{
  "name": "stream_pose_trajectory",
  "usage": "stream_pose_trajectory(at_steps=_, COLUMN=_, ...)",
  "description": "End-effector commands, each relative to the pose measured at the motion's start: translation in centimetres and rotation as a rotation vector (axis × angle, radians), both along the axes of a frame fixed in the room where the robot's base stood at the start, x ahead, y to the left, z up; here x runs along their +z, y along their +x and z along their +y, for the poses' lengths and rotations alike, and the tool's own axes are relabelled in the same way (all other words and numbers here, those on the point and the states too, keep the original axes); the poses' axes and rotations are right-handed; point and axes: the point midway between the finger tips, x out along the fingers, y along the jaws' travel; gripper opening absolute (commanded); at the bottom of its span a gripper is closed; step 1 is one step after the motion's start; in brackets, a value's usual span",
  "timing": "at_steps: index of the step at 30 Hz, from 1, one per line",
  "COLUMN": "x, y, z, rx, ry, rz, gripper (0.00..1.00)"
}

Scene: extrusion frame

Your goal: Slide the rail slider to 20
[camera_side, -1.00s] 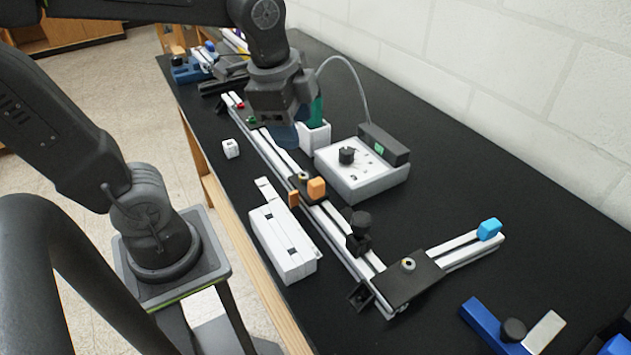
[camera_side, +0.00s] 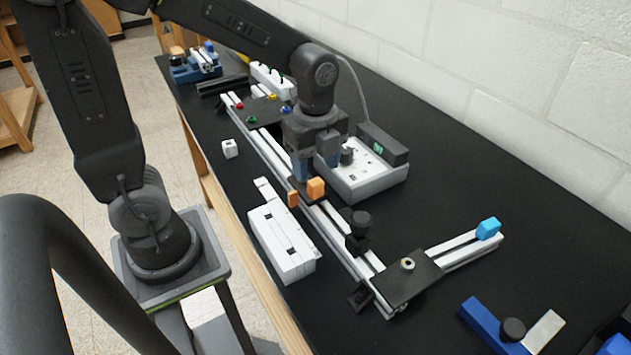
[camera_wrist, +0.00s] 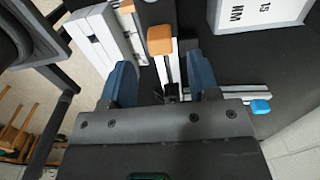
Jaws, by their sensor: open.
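The rail slider is a small dark carriage with orange blocks (camera_side: 316,187) on a long white extrusion rail (camera_side: 335,230). In the side view it sits about midway along the rail. In the wrist view an orange block (camera_wrist: 160,40) shows above the rail, beyond the gap between my blue fingers. My gripper (camera_side: 314,170) points down just above and behind the slider in the side view; the wrist view also shows my gripper (camera_wrist: 161,82), open with nothing between its fingers. I cannot tell whether a finger touches the slider. No scale numbers are legible.
A black knob clamp (camera_side: 359,228) stands on the rail nearer the camera. A white control box (camera_side: 365,180) is right of the rail, a white slotted block (camera_side: 282,245) left. A cross rail with a blue end block (camera_side: 488,228) extends right.

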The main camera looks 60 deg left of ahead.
Motion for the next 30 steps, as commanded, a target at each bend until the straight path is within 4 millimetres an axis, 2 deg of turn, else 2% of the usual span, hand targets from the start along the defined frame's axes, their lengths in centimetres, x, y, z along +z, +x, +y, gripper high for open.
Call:
stream_pose_trajectory(at_steps=3, x=-2.2, y=-0.1, z=0.0, rx=0.000, ry=0.000, rz=0.005, gripper=0.55)
stream_pose_trajectory(at_steps=9, x=-4.4, y=0.0, z=0.0, rx=0.000, ry=0.000, rz=0.002, gripper=0.55)
stream_pose_trajectory(at_steps=21, x=-5.0, y=0.0, z=0.0, rx=0.001, ry=0.000, rz=-0.001, gripper=0.54)
stream_pose_trajectory(at_steps=30, x=-5.0, y=0.0, z=0.0, rx=0.001, ry=0.000, rz=-0.001, gripper=0.26)
